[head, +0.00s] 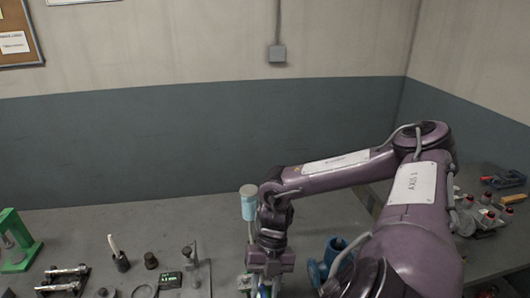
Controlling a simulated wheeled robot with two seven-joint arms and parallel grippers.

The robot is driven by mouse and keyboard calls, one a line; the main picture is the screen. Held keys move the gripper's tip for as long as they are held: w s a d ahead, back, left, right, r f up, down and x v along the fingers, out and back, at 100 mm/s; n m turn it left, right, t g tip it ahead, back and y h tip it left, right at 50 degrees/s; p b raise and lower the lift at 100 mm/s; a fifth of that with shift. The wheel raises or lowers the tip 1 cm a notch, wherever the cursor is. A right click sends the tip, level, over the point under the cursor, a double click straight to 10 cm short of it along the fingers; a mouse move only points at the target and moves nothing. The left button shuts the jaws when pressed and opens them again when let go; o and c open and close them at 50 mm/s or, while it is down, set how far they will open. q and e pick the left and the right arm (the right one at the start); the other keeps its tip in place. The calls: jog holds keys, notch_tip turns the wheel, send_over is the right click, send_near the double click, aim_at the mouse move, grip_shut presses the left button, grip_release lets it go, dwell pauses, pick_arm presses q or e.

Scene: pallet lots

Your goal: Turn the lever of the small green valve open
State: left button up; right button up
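I cannot make out a small green valve or its lever for certain. A green frame-shaped object (14,258) stands on the bench at the far left; it does not clearly look like a valve. My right arm comes in from the right, and its gripper (262,288) points down at the bottom edge of the head view. Its fingertips are cut off or hidden, so I cannot tell whether it is open or holds anything. A small bluish-green part shows by the fingers, too little to identify. My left gripper is not in view.
A light blue cylinder (248,207) stands close left of my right wrist. A blue metal fitting (333,252) sits right of the gripper, partly behind my arm. Small tools and a green-display device (170,280) lie left. Red-topped parts (488,216) stand far right. A wall backs the bench.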

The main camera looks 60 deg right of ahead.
jog(key=b+v, duration=0.2)
jog(key=v, duration=0.5)
jog(key=shift+d+r, duration=0.2)
jog(key=shift+r, duration=0.15)
jog(key=shift+a, duration=0.1)
